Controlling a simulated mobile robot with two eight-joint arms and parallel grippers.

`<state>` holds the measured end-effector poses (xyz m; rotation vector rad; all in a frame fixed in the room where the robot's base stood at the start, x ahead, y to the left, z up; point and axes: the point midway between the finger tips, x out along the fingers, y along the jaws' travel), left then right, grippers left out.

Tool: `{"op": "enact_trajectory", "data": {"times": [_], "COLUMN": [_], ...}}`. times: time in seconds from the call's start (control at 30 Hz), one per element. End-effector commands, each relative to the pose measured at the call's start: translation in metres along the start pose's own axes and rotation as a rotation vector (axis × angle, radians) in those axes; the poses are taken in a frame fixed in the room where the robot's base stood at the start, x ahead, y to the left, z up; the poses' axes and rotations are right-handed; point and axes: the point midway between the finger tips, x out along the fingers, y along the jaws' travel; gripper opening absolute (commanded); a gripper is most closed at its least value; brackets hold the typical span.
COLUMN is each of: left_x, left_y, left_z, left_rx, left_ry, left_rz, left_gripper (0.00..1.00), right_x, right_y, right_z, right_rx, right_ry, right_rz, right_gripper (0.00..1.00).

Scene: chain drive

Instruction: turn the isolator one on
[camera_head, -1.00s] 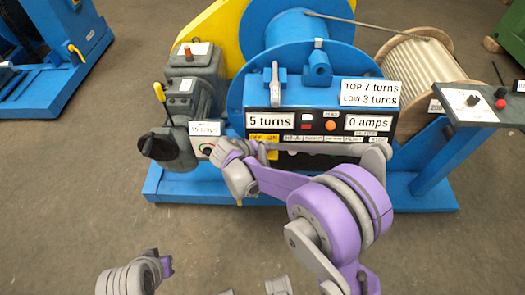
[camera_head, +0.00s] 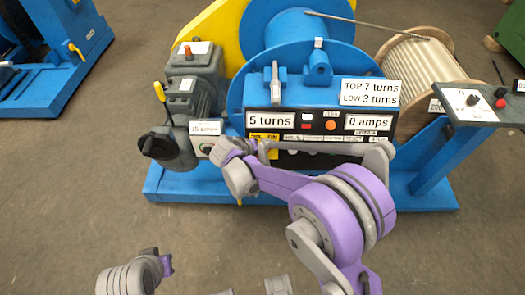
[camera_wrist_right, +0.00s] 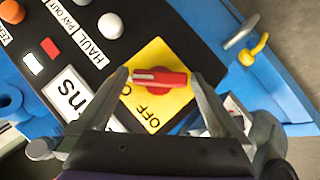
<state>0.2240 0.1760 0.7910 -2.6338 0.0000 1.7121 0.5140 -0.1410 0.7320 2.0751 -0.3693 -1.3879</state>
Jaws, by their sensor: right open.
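The isolator is a red rotary handle (camera_wrist_right: 160,77) on a yellow plate (camera_wrist_right: 168,53) in the right wrist view. A pale line marks the handle's left half, and the handle lies nearly level across the picture. My right gripper (camera_wrist_right: 161,82) is open, with one finger on each side of the handle. I cannot tell whether either fingertip touches it. In the head view, the yellow OFF/ON labels (camera_head: 264,137) show on the black panel, while my right arm covers the handle.
The control panel (camera_head: 320,122) carries several buttons and "5 turns" and "0 amps" signs. A grey motor (camera_head: 165,147) and a "15 amps" gauge box (camera_head: 205,128) stand just left. A yellow hook-shaped lever (camera_wrist_right: 254,49) lies at upper right in the wrist view.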

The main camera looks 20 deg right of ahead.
Motion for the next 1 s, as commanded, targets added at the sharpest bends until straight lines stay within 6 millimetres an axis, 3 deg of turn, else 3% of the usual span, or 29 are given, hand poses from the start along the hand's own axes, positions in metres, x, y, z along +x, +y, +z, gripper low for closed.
{"op": "enact_trajectory", "data": {"times": [0.3, 0.5, 0.7, 1.0], "left_x": [-0.010, -0.014, -0.015, -0.015], "left_y": [0.000, 0.000, 0.000, 0.000], "left_z": [-0.004, -0.006, -0.007, -0.007], "left_rx": [0.000, 0.000, 0.000, 0.000], "left_ry": [0.004, 0.005, 0.005, 0.005], "left_rz": [0.000, 0.000, 0.000, 0.000], "left_gripper": [0.00, 0.00, 0.00, 0.00], "right_x": [-0.062, -0.092, -0.103, -0.103], "right_y": [0.000, 0.000, 0.000, 0.000], "right_z": [-0.001, -0.001, 0.000, 0.000], "right_rx": [-0.003, -0.002, 0.000, 0.000], "right_ry": [0.004, 0.002, 0.002, 0.001], "right_rz": [-0.002, -0.001, -0.001, 0.000], "right_gripper": [1.00, 1.00, 1.00, 1.00]}}
